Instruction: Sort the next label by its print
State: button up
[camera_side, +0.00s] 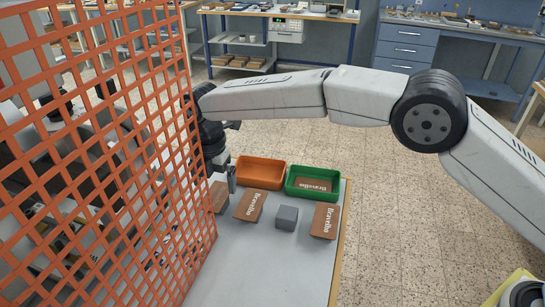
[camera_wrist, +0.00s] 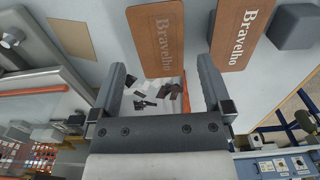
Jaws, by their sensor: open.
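My gripper (camera_side: 231,184) is open and empty, at the left of the table beside the orange mesh. In the wrist view its fingers (camera_wrist: 163,66) point toward a brown label (camera_wrist: 155,38) with faint "Bravelho" print, which appears between the fingertips; I cannot tell the height gap. This label is partly hidden in the side view (camera_side: 219,201). A second brown label (camera_wrist: 241,36) with brighter "Bravelho" print lies to its right, also in the side view (camera_side: 249,206). Another label (camera_side: 325,221) lies at the table's right. A label (camera_side: 313,185) lies in the green tray (camera_side: 290,193). The orange tray (camera_side: 260,185) looks empty.
A grey block (camera_side: 287,218) stands between the middle and right labels. The orange mesh guard (camera_side: 100,140) stands upright along the table's left side. The front of the table (camera_side: 270,270) is clear. In the wrist view, a flat tan piece (camera_wrist: 67,40) lies at upper left.

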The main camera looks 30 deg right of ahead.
jog(key=shift+f, duration=1.1)
jog(key=c, duration=1.1)
jog(key=shift+r, duration=0.15)
